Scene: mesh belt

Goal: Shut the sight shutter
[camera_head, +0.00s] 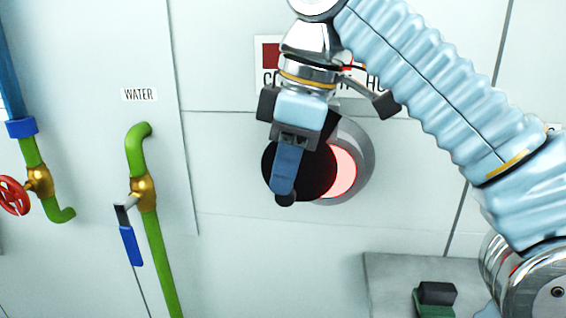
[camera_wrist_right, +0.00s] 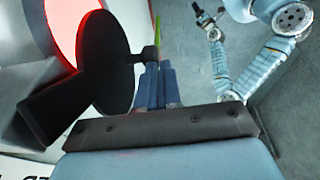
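The sight shutter is a black round disc (camera_head: 318,172) in front of the wall porthole. It covers the left of the glowing red sight glass (camera_head: 344,170); a red crescent shows at its right. The disc also shows in the right wrist view (camera_wrist_right: 122,62), with a black bar running to its lower left and the red glass (camera_wrist_right: 72,22) behind. My right gripper (camera_head: 285,190) is in front of the disc's left part in the head view. My left gripper (camera_wrist_right: 206,18) is small and distant in the wrist view.
A grey ring (camera_head: 361,146) surrounds the glass. A sign (camera_head: 265,78) above is partly hidden by my arm. Green pipes (camera_head: 158,250) with a blue-handled valve (camera_head: 131,245) and a red wheel valve (camera_head: 13,195) stand left. A grey panel (camera_head: 390,275) with a green-black part is lower right.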

